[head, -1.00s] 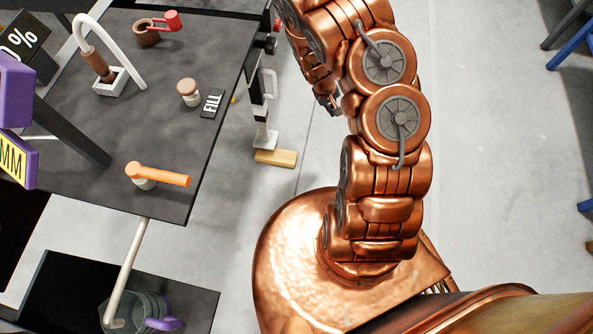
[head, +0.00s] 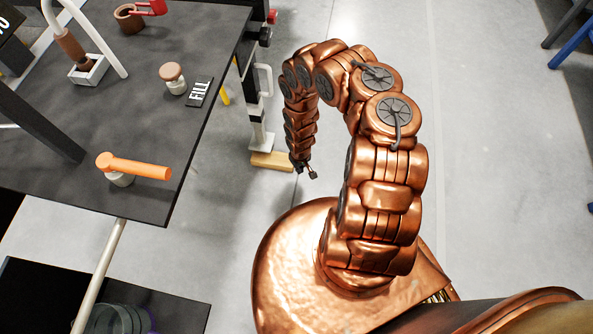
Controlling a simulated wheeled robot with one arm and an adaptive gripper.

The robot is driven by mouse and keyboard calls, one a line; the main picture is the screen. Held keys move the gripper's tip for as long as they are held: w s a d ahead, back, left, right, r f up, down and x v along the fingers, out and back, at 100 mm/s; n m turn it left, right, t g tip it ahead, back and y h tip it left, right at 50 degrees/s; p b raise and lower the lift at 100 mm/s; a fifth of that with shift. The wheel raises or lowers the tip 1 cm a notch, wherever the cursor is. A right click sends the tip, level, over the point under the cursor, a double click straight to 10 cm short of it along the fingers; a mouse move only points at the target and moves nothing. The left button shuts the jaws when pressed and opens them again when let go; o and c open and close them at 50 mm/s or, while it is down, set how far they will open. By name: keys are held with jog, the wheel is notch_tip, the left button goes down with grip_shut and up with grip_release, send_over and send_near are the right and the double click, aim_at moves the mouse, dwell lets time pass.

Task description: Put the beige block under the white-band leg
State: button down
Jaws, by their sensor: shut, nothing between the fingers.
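The beige block (head: 271,161) lies flat on the floor at the foot of a pale-footed leg (head: 262,138) beside the dark table. I take this leg, with pale parts on a dark post, to be the white-band leg. In the picture the block's upper edge meets the bottom of the foot; I cannot tell whether it is under it or just in front. My gripper (head: 303,171) hangs down at the end of my arm, just right of the block, shut and empty. It looks apart from the block.
A yellow post (head: 225,94) stands near the leg. Grey floor is clear to the right of my arm.

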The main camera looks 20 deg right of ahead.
aim_at(286, 158)
notch_tip(286, 158, down, 10)
jog(key=b, duration=0.9)
jog(key=shift+b, duration=0.35)
jog(key=w+b, duration=0.1)
jog(key=w, duration=0.2)
jog(key=shift+w+a, duration=0.15)
jog(key=shift+w+r+b, duration=0.1)
jog(key=shift+w+b, duration=0.25)
jog(key=shift+w+a, duration=0.1)
jog(key=w+b, duration=0.1)
jog(key=w, duration=0.1)
jog(key=w+b, duration=0.1)
jog(key=w, duration=0.1)
jog(key=w+b, duration=0.1)
jog(key=w, duration=0.1)
jog(key=shift+w+a, duration=0.2)
jog(key=shift+a, duration=0.2)
jog(key=shift+w, duration=0.4)
jog(key=shift+s, duration=0.15)
